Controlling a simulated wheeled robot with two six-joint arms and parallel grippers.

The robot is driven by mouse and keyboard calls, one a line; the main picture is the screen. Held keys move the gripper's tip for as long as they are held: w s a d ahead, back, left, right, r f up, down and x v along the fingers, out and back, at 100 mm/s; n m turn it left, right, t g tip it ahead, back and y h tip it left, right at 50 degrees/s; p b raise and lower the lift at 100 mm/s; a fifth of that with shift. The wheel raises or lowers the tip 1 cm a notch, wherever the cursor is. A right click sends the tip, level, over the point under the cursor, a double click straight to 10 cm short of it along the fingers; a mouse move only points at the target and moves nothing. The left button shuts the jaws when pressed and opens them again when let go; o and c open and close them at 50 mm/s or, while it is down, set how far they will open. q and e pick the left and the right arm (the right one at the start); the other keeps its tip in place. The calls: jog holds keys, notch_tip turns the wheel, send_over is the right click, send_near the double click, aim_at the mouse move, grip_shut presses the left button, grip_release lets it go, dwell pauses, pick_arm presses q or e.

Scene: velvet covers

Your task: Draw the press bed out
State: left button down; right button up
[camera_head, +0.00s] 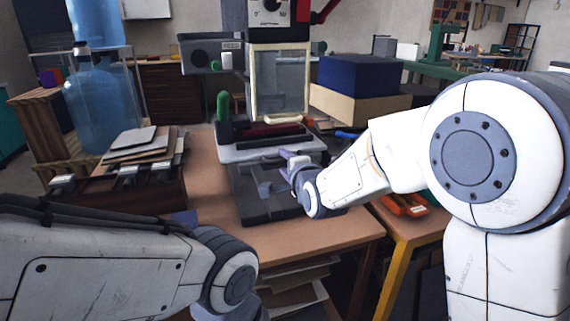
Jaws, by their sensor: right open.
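The press (279,80) stands at the back of the wooden table, with a dark head above and a clear guard below it. Its dark grey press bed (252,208) is a flat, tray-like slab at the front of the light base (232,152). My right gripper (278,176) is open over the right part of the bed. My wrist hides the bed's right end, and I cannot tell whether the fingers touch it. My left arm crosses the lower left; its gripper is not in view.
A rack (120,190) with stacked boards stands left of the bed, near large blue bottles (103,100). A blue box (358,76) sits at the back right. An orange tool (404,205) lies on the right-hand bench. The table front (310,236) is bare.

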jog(key=shift+c, duration=0.4)
grip_shut()
dwell(1.1)
